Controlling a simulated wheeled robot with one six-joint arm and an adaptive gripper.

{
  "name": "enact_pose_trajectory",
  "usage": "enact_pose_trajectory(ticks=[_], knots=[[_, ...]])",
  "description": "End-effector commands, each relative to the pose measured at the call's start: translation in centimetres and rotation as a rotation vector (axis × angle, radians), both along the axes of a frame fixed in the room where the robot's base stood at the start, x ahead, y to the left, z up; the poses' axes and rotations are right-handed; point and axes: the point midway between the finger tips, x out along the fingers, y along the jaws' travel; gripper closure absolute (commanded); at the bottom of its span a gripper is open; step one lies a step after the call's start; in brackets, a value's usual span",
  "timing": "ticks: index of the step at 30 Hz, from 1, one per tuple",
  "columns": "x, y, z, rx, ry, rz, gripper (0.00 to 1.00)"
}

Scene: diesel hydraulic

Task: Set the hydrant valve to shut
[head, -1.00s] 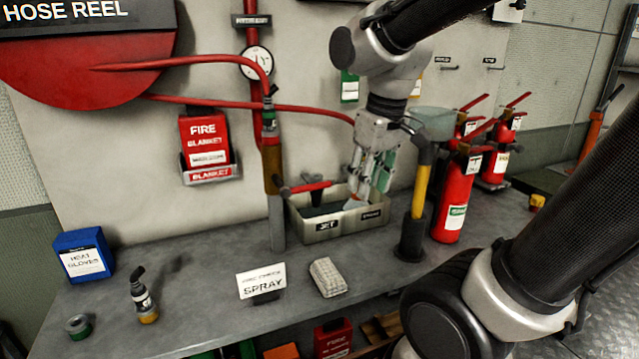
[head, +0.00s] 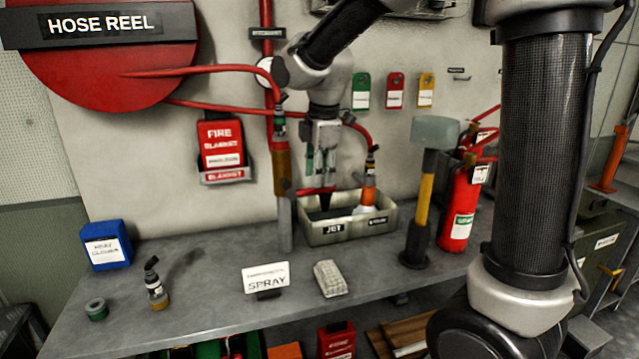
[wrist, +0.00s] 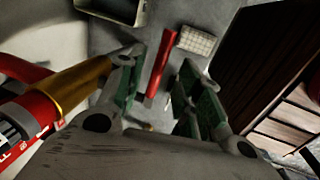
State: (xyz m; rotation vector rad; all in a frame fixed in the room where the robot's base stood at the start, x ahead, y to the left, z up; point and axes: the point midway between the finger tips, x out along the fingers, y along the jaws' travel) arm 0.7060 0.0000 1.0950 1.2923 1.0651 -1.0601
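The hydrant valve is on the upright grey and brass standpipe (head: 284,180), left of the bin. Its red lever (head: 312,190) sticks out sideways to the right, roughly level, in the head view. In the wrist view the red lever (wrist: 161,66) is a long bar beyond and between my fingertips. My gripper (head: 321,172) points down just above the lever, right of the standpipe. In the wrist view my gripper (wrist: 158,88) has its green-padded fingers apart with nothing clamped. Contact with the lever cannot be told.
A grey bin (head: 348,230) stands behind and right of the lever, with an orange nozzle (head: 369,195) in it. A mallet (head: 424,195) and red extinguishers (head: 461,205) stand further right. A red hose crosses behind.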

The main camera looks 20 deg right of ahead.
Motion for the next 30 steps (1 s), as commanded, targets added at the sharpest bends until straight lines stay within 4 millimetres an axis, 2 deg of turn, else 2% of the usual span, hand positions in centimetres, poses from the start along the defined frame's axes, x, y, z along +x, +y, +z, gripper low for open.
enact_pose_trajectory(ticks=[1,6,16,22,30], knots=[[0.1,-0.1,-0.9,-0.002,0.004,0.000,0.65],[0.5,0.0,-2.7,-0.001,0.002,-0.001,0.65],[0.6,0.0,-3.1,0.000,0.000,-0.002,0.65],[0.6,0.0,-3.1,0.000,0.000,-0.002,1.00],[0.6,0.0,-3.1,-0.002,0.000,-0.001,1.00]])
